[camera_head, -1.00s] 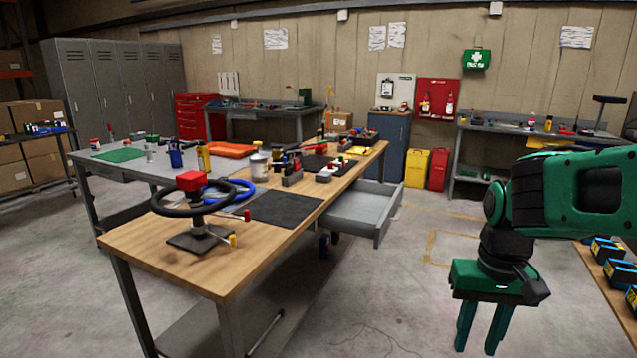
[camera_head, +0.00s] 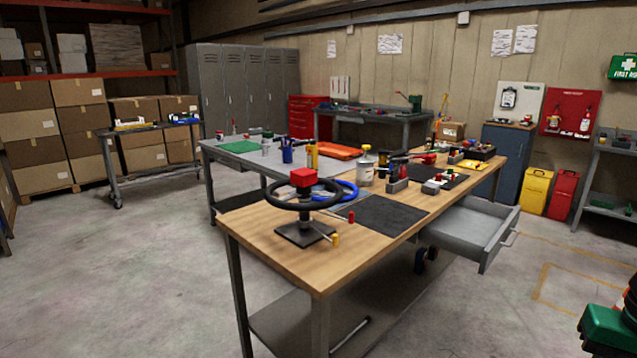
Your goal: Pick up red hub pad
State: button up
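The red hub pad (camera_head: 303,177) is a small red block on the centre of a black steering wheel (camera_head: 288,205). The wheel sits on a stand with a dark square base (camera_head: 303,235) at the near left end of the wooden workbench (camera_head: 277,258). My green and black arm shows only in part at the lower right edge. It is well apart from the pad, with floor and bench between. My gripper's fingers are outside the picture.
A blue ring (camera_head: 343,190) lies behind the wheel, and a dark mat (camera_head: 383,214) lies right of it. An open grey drawer (camera_head: 470,233) juts from the bench's right side. A wheeled cart (camera_head: 155,178) stands at left. Floor (camera_head: 130,270) left of the bench is clear.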

aim_at(304, 177)
jog(key=z, duration=0.2)
jog(key=i, duration=1.55)
jog(key=u, duration=0.55)
